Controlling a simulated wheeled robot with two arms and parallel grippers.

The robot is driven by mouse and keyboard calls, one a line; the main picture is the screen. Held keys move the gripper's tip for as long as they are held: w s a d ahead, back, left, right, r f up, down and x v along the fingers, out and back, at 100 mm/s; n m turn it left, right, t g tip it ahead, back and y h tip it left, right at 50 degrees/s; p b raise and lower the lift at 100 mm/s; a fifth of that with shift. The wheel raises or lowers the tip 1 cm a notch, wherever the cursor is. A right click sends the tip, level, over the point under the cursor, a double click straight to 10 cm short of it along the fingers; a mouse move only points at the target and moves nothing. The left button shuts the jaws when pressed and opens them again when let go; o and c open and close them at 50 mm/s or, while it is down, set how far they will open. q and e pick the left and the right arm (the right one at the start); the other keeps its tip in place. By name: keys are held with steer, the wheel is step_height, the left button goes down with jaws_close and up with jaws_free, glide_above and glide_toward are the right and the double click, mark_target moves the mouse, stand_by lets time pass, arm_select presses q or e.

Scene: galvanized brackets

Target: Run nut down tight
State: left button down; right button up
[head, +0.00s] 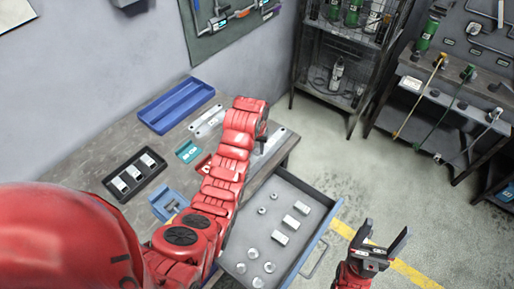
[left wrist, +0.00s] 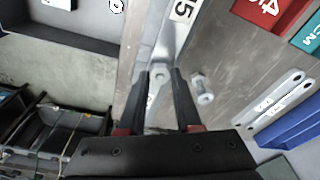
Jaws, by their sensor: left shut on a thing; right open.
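My left gripper (left wrist: 160,72) is shut on a silver, flat metal piece (left wrist: 161,48) that looks like a wrench, over the bench edge. In the head view my left gripper (head: 262,130) is above the far right corner of the bench, mostly hidden by my arm. A hex-headed bolt (left wrist: 201,82) shows beside the right finger in the left wrist view, apart from it. I cannot make out a nut on it. My right gripper (head: 383,245) is open and empty, over the floor right of the drawer. Loose small hardware (head: 269,267) lies in the open drawer (head: 240,240).
The bench (head: 120,140) holds a blue tray (head: 168,122), a black tray (head: 112,186) with brackets, a flat plate with holes (head: 207,122), a teal block (head: 188,152) and a blue fixture (head: 160,200). The drawer juts out in front. A shelf rack (head: 345,80) stands behind.

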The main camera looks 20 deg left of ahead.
arm_select(q)
steer(key=m+b, duration=0.1)
steer(key=m, duration=0.1)
steer(key=m+b, duration=0.2)
steer(key=shift+w+f+b, duration=0.1)
steer(key=shift+f+b, duration=0.2)
steer(key=shift+f, duration=0.1)
steer(key=shift+r+m+h+b, duration=0.3)
steer(key=shift+m+h, duration=0.1)
steer(key=shift+m, duration=0.6)
steer(key=shift+r+m, duration=0.15)
steer(key=shift+m, duration=0.65)
steer(key=m, duration=0.3)
steer(key=shift+m+g+h, duration=0.3)
steer(key=shift+m+g, duration=0.1)
steer(key=m, duration=0.5)
steer(key=m+g, duration=0.1)
steer(key=m, duration=0.2)
steer(key=shift+d+f+m, duration=0.1)
steer(key=shift+f+m, duration=0.1)
steer(key=shift+m, duration=0.1)
steer(key=m+b, duration=0.1)
steer(key=m, duration=0.3)
steer(key=shift+f+g, duration=0.1)
steer(key=shift+g, duration=0.3)
